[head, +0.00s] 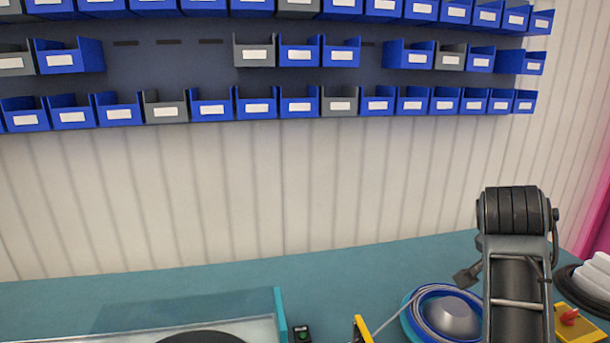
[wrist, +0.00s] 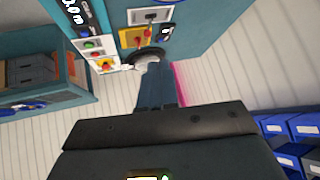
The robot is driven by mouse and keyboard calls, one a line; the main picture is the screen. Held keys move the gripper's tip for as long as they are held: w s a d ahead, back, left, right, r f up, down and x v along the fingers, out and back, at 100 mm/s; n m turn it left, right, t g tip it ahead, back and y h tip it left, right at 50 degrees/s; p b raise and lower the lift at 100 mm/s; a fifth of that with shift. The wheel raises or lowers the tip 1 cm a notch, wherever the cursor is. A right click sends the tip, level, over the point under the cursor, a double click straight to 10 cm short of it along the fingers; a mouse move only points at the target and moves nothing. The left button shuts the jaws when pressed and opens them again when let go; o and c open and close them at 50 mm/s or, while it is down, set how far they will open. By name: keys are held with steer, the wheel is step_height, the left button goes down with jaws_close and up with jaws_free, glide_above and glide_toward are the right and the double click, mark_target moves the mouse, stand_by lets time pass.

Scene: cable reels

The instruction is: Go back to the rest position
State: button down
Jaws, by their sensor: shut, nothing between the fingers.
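My gripper (wrist: 154,66) shows in the wrist view, with its dark body filling the bottom of the picture. Its narrow blue-grey fingers stick out ahead, pressed together and empty. The fingers point toward a teal panel with controls, apart from it as far as I can tell. In the head view my grey and black arm stands upright at the right, in front of the teal bench (head: 130,288). The fingertips cannot be made out there.
Blue and grey bins (head: 210,106) line the wall above the bench. A cable reel (head: 447,315) lies beside my arm. A yellow box with a red knob (head: 569,316) sits at the right. A clear-sided case (head: 280,314) stands front left. The bench's back strip is clear.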

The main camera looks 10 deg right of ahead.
steer(key=s+a+f+n+t+b, duration=0.1)
steer(key=s+f+n+t+b, duration=0.4)
steer(key=f, duration=0.8)
steer(key=s+a+f+n, duration=0.2)
steer(key=s, duration=0.1)
steer(key=s+a+f+n+t+y, duration=0.1)
steer(key=s+a+f+n, duration=0.1)
steer(key=s+a+f, duration=0.1)
steer(key=s+a+f+n+t+y, duration=0.1)
steer(key=s+a+f+n, duration=0.1)
steer(key=s+f, duration=0.1)
steer(key=shift+s+a+f, duration=0.1)
steer(key=shift+s+a, duration=0.05)
steer(key=shift+s, duration=0.5)
steer(key=s+a+f+n+t+y+b, duration=0.2)
steer(key=s+a+n+y+b, duration=0.15)
steer(key=s+a, duration=0.65)
steer(key=s+a+r+t+y, duration=0.1)
steer(key=s+a+r, duration=0.1)
steer(key=s, duration=0.5)
steer(key=s+a+r+y+b, duration=0.1)
steer(key=s+r, duration=0.3)
steer(key=s, duration=0.3)
steer(key=shift+a+t, duration=0.35)
steer(key=shift+t, duration=0.05)
